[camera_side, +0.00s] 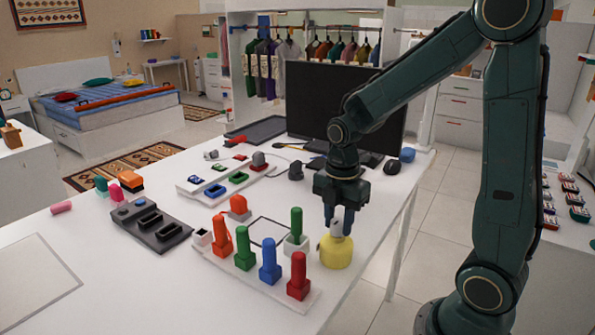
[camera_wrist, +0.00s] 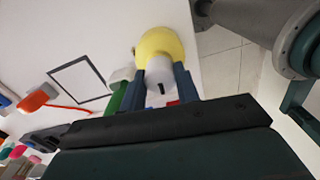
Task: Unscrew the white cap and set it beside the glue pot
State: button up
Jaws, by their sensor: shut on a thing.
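The yellow glue pot (camera_side: 337,254) stands upright on the white table near its right edge. The white cap (camera_side: 337,228) is at the top of the pot, between my fingers. My gripper (camera_side: 340,222) points down over the pot and is shut on the cap. In the wrist view the white cap (camera_wrist: 161,80) lies between the two fingers of my gripper (camera_wrist: 163,78), with the yellow pot (camera_wrist: 158,44) beyond it. I cannot tell whether the cap is still threaded on the pot.
Red (camera_side: 299,278), blue (camera_side: 270,262), green (camera_side: 245,246) and orange (camera_side: 222,238) pegs stand on a white board just left of the pot. A black-framed outline (camera_side: 268,231) lies behind them. A monitor (camera_side: 300,100) stands at the back. The table's right edge is close to the pot.

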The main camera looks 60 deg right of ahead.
jog(key=o, duration=1.1)
jog(key=shift+c, duration=0.5)
jog(key=shift+c, duration=0.2)
jog(key=m, duration=1.2)
jog(key=shift+m, duration=2.4)
